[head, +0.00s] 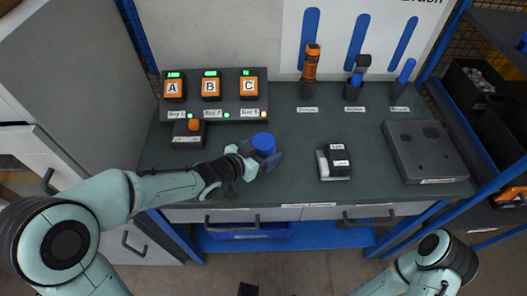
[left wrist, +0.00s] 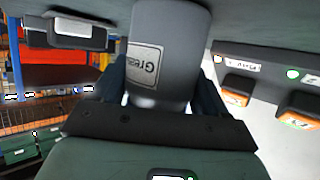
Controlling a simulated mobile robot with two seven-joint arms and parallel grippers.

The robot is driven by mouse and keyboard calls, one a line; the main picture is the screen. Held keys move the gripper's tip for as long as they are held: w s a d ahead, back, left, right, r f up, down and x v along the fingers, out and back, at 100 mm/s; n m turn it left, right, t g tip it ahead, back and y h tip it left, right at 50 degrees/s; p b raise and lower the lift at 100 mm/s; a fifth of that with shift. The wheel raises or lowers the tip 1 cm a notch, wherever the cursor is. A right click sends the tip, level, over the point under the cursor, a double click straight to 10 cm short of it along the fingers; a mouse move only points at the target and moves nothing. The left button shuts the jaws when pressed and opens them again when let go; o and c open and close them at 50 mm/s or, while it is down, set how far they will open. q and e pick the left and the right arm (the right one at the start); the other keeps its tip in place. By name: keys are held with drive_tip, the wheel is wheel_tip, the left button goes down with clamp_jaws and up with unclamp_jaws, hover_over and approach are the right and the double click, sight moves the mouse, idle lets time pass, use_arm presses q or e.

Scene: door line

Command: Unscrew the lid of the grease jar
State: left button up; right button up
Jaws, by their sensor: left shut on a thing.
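The grease jar is a grey cylinder with a blue lid (head: 264,141) on top in the head view. In the left wrist view the grey jar body (left wrist: 172,40) fills the upper middle, its label upside down. My left gripper (head: 266,160) is shut around the jar body, a finger on either side, below the lid. The lid is on the jar; whether it is loose cannot be told. The jar is over the front middle of the bench; whether it touches the bench is unclear. My right arm shows at the lower right of the head view, its gripper out of frame.
A charger block (head: 232,112) with three orange batteries is at the back left of the dark bench (head: 290,150). A small black-and-white box (head: 334,162) stands right of the jar. A grey case (head: 424,150) lies at the right. Several tools stand at the back.

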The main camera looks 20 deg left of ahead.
use_arm(q)
wheel_tip(320, 180, up, 10)
drive_tip(key=p, duration=0.4)
drive_tip(key=shift+f, duration=0.2)
wheel_tip(320, 180, up, 10)
drive_tip(key=p, duration=0.6)
drive_tip(key=shift+p, duration=0.4)
use_arm(e)
drive_tip(key=w+r, duration=0.6)
drive_tip(key=r, duration=0.6)
drive_tip(key=shift+r+t, duration=0.25)
drive_tip(key=shift+t, duration=0.15)
use_arm(q)
drive_tip(key=shift+r, duration=0.1)
drive_tip(key=o, duration=0.4)
drive_tip(key=c, duration=0.6)
use_arm(e)
drive_tip(key=shift+w, duration=0.1)
